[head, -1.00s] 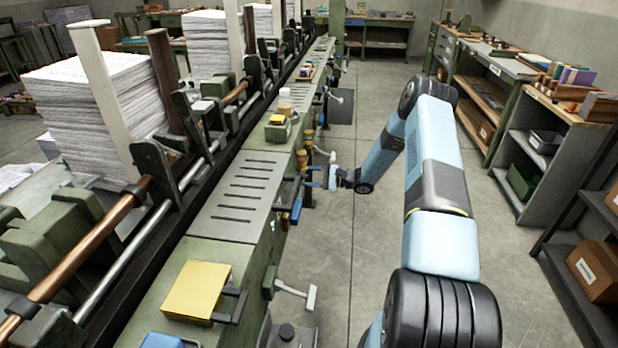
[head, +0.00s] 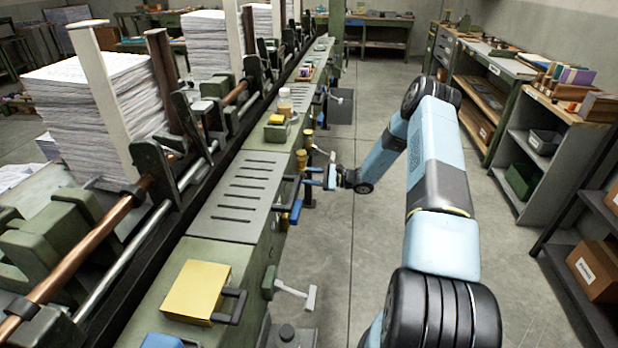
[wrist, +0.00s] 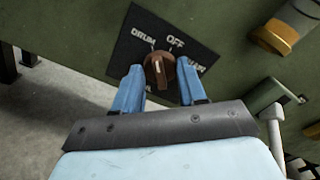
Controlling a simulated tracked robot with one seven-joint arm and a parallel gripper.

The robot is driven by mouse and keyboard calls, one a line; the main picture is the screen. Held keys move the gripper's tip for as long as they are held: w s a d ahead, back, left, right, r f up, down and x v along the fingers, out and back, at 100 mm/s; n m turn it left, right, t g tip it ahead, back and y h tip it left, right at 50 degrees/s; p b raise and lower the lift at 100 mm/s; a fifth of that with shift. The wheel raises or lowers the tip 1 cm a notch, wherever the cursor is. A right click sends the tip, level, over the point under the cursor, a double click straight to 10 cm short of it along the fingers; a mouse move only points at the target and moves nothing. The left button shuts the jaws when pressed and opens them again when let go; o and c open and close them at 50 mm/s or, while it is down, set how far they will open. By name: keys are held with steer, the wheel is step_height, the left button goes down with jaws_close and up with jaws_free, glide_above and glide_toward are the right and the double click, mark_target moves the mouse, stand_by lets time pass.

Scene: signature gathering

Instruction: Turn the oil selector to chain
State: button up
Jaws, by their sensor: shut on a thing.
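The oil selector is a brown knob (wrist: 159,71) on a dark plate (wrist: 126,49) in the wrist view. The plate reads DRUM and OFF; a third label at the right is partly covered by a finger. A pale mark on the knob's face points roughly upward in the picture, towards the DRUM and OFF side. My gripper (wrist: 160,82) has its two blue fingers on either side of the knob, shut on it. In the head view, my gripper (head: 309,177) is at the side of the green machine; the knob is too small to make out there.
The green machine bench (head: 212,250) runs along the left, with a yellow block (head: 196,290) on it. A lever handle (head: 296,292) sticks out nearer. A brass-ended cylinder (wrist: 275,37) and a grey lever (wrist: 277,130) sit right of the knob. The floor (head: 330,255) is clear.

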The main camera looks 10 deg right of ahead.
steer(key=m, duration=0.9)
steer(key=shift+w+r, duration=0.1)
steer(key=shift+r, duration=0.05)
steer(key=m, duration=0.4)
steer(key=shift+w+m, duration=0.1)
steer(key=shift+m, duration=0.2)
steer(key=shift+d+m, duration=0.15)
steer(key=shift+m, duration=2.05)
steer(key=o, duration=1)
